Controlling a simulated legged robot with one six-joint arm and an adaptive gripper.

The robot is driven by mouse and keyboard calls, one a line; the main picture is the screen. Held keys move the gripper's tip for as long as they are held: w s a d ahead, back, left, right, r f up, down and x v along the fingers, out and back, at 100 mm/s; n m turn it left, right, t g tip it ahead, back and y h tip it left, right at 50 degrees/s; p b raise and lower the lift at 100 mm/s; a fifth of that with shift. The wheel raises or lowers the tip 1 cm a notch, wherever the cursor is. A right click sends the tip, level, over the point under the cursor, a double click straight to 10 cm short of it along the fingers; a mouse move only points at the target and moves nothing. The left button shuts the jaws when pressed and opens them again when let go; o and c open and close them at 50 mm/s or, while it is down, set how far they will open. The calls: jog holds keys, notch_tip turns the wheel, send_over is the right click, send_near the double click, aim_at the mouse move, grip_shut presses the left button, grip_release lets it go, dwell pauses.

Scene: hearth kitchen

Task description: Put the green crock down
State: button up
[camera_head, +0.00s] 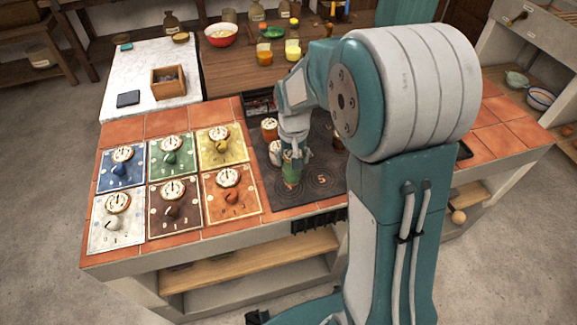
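The green crock (292,172) is small in the body camera view, over the front part of the dark hob plate (326,190). My gripper (291,156) points down at it from above, with the fingers around its upper part. It appears shut on the crock. The fingers and wrist hide the crock's top and part of its sides. I cannot tell whether its base touches the plate or hangs just above it.
Two other crocks stand close behind and left, one pale (274,152) and one orange-brown (269,128). Another brown crock (338,141) is partly hidden by my arm. Coloured tiles with dials, including a green one (160,162), lie left. The plate's front right is clear.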

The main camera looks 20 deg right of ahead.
aim_at(288, 167)
jog(key=shift+w+d+f, duration=0.15)
jog(key=shift+f, duration=0.05)
jog(key=shift+w+f, duration=0.2)
jog(key=shift+f, duration=0.15)
jog(key=shift+a+f, duration=0.3)
jog(key=shift+f, duration=0.35)
jog(key=shift+a+f, duration=0.3)
jog(key=shift+f, duration=0.3)
jog(key=shift+a+f, duration=0.15)
jog(key=shift+a, duration=0.2)
jog(key=shift+d, duration=0.35)
jog(key=o, duration=1.2)
jog(key=shift+d+f, duration=0.1)
jog(key=shift+d, duration=0.2)
